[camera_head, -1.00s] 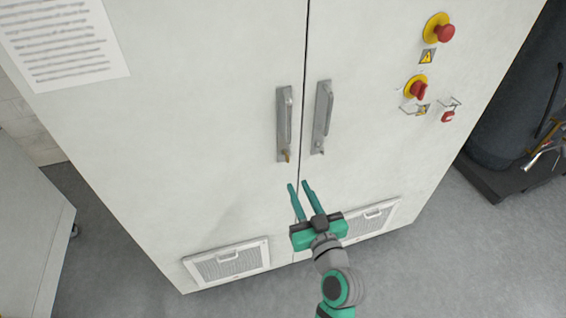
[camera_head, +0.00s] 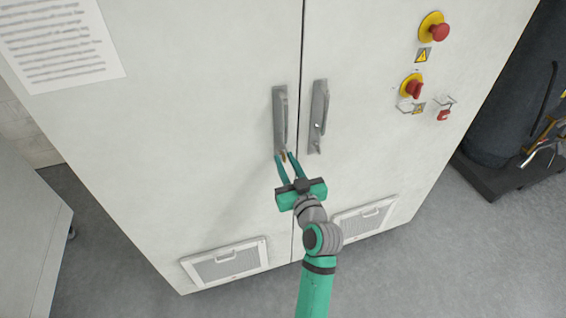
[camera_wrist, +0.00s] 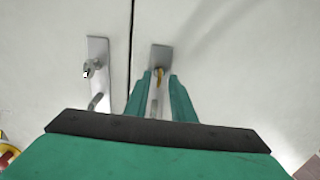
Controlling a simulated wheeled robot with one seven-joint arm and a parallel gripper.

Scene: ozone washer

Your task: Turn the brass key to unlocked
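The brass key (camera_head: 284,156) is small and sits at the lower end of the left door handle (camera_head: 280,118). In the wrist view the brass key (camera_wrist: 159,74) shows between the fingers, on the handle's grey plate (camera_wrist: 160,57). My gripper (camera_head: 283,155) is open, with one green finger on each side of the key. The wrist view also shows my gripper (camera_wrist: 152,80) with a gap between its fingertips. I cannot tell whether either finger touches the key. The fingers partly hide the lower handle.
The right door handle (camera_head: 318,115) with its own lock is close by on the right. Red and yellow switches (camera_head: 433,27) are at the upper right of the white cabinet (camera_head: 200,130). Vent grilles (camera_head: 225,263) are low on the doors. A dark cylinder (camera_head: 503,110) stands at the right.

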